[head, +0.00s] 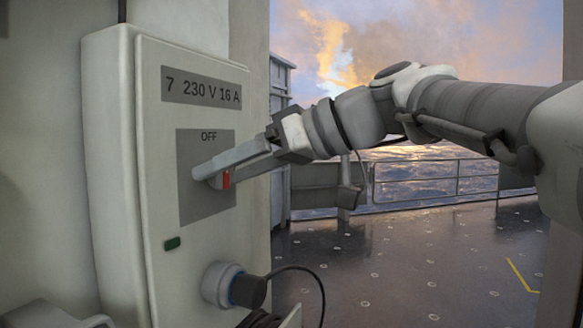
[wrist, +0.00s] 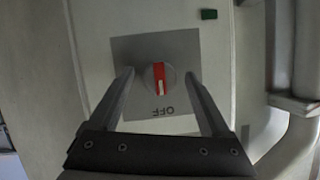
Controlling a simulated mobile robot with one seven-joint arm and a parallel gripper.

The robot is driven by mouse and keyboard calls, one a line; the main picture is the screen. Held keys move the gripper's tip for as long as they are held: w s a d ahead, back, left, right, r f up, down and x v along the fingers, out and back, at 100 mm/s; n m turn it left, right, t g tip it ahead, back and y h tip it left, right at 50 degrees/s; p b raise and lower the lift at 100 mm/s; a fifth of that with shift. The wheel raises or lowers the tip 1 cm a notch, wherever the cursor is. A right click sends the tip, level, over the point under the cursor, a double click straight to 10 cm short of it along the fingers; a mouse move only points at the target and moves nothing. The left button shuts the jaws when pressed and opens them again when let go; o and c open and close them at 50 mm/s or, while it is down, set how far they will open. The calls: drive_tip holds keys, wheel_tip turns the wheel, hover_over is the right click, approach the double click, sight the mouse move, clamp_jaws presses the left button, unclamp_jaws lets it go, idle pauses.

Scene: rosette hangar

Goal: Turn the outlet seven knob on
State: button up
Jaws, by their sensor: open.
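The outlet seven box (head: 118,120) is a pale wall unit labelled "7 230 V 16 A" in the head view. On its grey plate (head: 190,205) sits a round knob with a red pointer; the red part (head: 226,180) shows beside my gripper. In the wrist view the knob (wrist: 159,77) is white with a red bar lined up with the word OFF, upside down there. My gripper (head: 205,173) is open, its two fingers on either side of the knob. In the wrist view the fingers (wrist: 159,78) stand apart from the knob's sides. The far finger is mostly hidden in the head view.
Below the plate is a small dark green indicator (head: 172,243), also in the wrist view (wrist: 209,14). A plug (head: 246,290) with a black cable sits in the socket lower on the box. Open wet deck (head: 420,260) with railings lies to the right.

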clamp_jaws()
idle(0.5)
drive_tip(key=m+g+y, duration=0.1)
drive_tip(key=m+g, duration=0.1)
drive_tip(key=m, duration=0.1)
drive_tip(key=shift+w+f, duration=0.1)
drive_tip(key=shift+w, duration=0.1)
drive_tip(key=m+g+y, duration=0.1)
drive_tip(key=m, duration=0.2)
drive_tip(key=shift+m+y, duration=0.4)
drive_tip(key=m, duration=0.2)
drive_tip(key=m+g+y, duration=0.1)
drive_tip(key=shift+f+m+y, duration=0.15)
drive_tip(key=shift+m+y, duration=0.15)
drive_tip(key=shift+m, duration=0.1)
drive_tip(key=shift+f+m+y, duration=0.1)
drive_tip(key=shift+m+y, duration=0.6)
drive_tip(key=shift+m, duration=1)
